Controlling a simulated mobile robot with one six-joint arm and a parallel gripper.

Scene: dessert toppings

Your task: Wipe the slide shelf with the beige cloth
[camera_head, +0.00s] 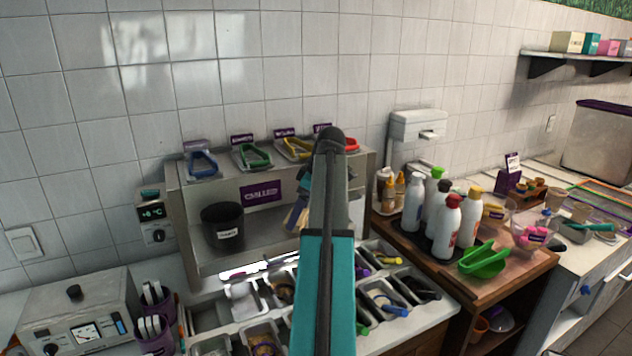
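A grey metal shelf unit (225,264) stands against the tiled wall, with an upper and a lower board. I take it for the slide shelf, but cannot be sure. My arm rises across the middle of the picture in front of its right half. A dark bluish part beside the arm looks like my gripper (304,186); its fingers are mostly hidden. Just below it is a small tan and blue patch (296,216), in front of the shelf's opening. I cannot tell whether this is the beige cloth or whether it is held. No other beige cloth is clearly seen.
Several coloured scoops, including a green one (254,156), lie on the shelf's top. A black pot (223,227) stands inside at left. Topping bins (263,342) fill the counter in front. Bottles (447,226) stand at right; a grey machine (78,309) stands at left.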

